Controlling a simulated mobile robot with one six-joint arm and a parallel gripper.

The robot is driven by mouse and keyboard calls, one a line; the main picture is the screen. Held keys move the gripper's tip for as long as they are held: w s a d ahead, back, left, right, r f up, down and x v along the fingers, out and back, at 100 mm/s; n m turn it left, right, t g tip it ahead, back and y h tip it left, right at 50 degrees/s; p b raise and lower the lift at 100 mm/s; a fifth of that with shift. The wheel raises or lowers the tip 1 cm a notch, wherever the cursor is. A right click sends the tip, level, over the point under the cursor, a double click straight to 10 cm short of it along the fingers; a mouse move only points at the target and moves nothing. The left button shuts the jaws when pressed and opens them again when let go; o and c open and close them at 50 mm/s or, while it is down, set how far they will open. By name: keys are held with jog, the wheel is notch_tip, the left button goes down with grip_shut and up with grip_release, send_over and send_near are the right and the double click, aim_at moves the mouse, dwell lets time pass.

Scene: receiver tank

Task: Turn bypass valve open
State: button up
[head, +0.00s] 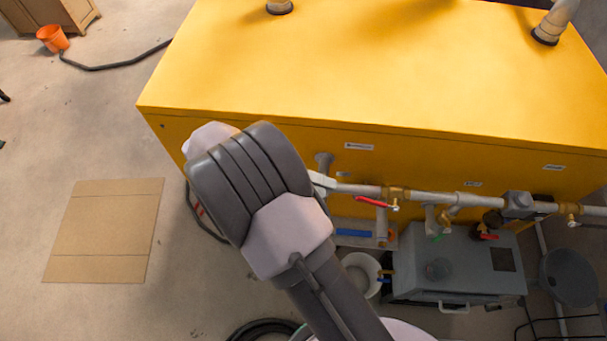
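A grey pipe (440,197) runs along the front of the yellow tank (390,75). A valve with a red lever (371,202) and brass body sits on this pipe; the lever lies roughly along the pipe. Below and to the right is another red-handled valve (488,236), and a small green handle (437,237) shows near a brass fitting. Labels on the tank are too small to read, so I cannot tell which is the bypass valve. My arm covers the pipe's left end. My gripper is hidden behind my arm, left of the first red lever.
A grey box unit (455,262) stands below the pipe, with a white bucket (359,270) beside it and a dark round basin (569,277) at right. A black hose (262,329) lies in front. Cardboard (105,230) lies on open floor at left.

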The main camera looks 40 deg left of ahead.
jog(key=shift+p+v, duration=0.35)
jog(key=shift+v, duration=1.5)
grip_shut()
notch_tip(320, 180, up, 6)
jog(key=g+y+p, duration=0.1)
jog(key=g+y, duration=0.8)
jog(key=g, duration=0.3)
send_over(376, 202)
jog(key=d, duration=0.2)
notch_tip(376, 202, up, 4)
jog(key=w+d+t+y, duration=0.2)
jog(key=w+d+y, duration=0.1)
jog(key=y, duration=0.3)
jog(key=b+x, duration=0.2)
jog(key=x, duration=0.2)
jog(key=b+x, duration=0.1)
jog(key=x, duration=0.4)
jog(key=b+x, duration=0.2)
jog(key=x, duration=0.2)
jog(key=shift+a+f+b, duration=0.3)
jog(key=shift+a, duration=0.1)
